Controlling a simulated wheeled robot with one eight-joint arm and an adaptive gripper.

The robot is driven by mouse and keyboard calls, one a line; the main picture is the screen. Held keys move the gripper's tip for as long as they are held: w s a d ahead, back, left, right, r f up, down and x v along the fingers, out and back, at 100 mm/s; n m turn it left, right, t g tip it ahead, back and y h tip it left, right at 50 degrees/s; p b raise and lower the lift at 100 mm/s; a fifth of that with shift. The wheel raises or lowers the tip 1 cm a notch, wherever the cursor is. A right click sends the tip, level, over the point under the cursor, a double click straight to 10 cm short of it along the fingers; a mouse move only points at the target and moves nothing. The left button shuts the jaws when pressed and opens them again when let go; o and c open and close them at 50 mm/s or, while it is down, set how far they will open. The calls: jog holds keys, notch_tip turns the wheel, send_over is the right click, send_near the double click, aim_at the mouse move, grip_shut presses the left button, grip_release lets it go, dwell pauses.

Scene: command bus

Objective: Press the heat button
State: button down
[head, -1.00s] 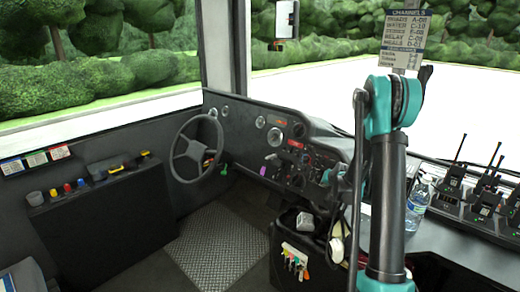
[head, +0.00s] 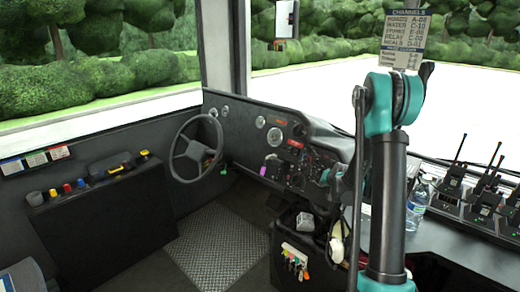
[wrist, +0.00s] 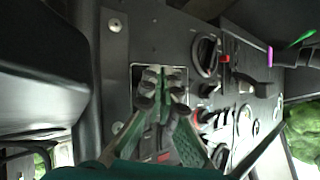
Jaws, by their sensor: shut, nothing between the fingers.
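The dark dashboard panel (head: 300,165) carries dials, switches and red labels, right of the steering wheel. In the wrist view the panel (wrist: 118,75) fills the middle, with several black knobs and red parts. I cannot read any label, so I cannot tell which control is the heat button. My gripper (wrist: 160,88) is shut and empty, its fingertips in front of a rectangular framed plate on the panel. The fingers cover most of that plate, and I cannot tell whether they touch it. In the head view, my arm partly hides the gripper's end beside the dashboard.
A black round knob (wrist: 205,55) and a red switch (wrist: 224,58) sit right of the fingertips. The steering wheel (head: 178,152) stands left of the dashboard. A water bottle (head: 416,203) and several radios (head: 485,200) stand on the right-hand counter. The patterned floor (head: 213,245) is clear.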

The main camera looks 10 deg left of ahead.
jog(key=shift+s+a+r, duration=0.3)
jog(key=shift+s+a, duration=0.15)
jog(key=shift+s, duration=0.2)
jog(key=shift+s+a+r, duration=0.25)
jog(key=shift+s+a, duration=0.2)
jog(key=shift+s, duration=0.15)
jog(key=shift+s+a+r, duration=0.3)
jog(key=shift+s+a, duration=0.15)
jog(key=shift+s, duration=0.2)
